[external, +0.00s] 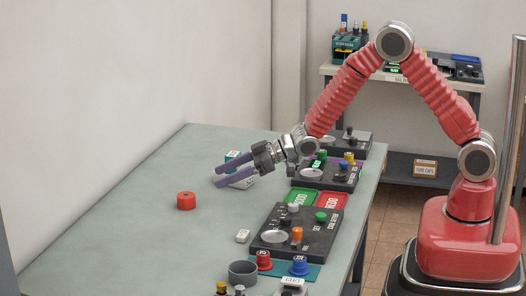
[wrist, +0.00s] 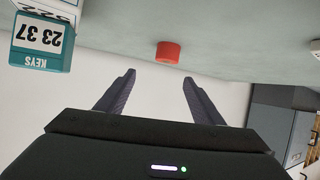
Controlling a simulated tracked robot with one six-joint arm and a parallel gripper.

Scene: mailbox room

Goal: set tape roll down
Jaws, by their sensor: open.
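The tape roll appears to be the short red cylinder (external: 186,201), which rests on the grey-green table (external: 110,240) left of the panels. It has a small dark centre on top. The red cylinder also shows in the wrist view (wrist: 168,52), beyond the fingertips. My gripper (external: 217,177) has its two purple fingers spread, with nothing between them. It is above the table, behind and to the right of the red cylinder, and apart from it. In the wrist view my gripper (wrist: 158,77) is also open.
A teal and white box marked KEYS (wrist: 42,40) is close beside my gripper. Dark control panels (external: 297,230), green and red trays (external: 331,201) and a grey ring (external: 242,273) line the table's right side. The table's left part is clear.

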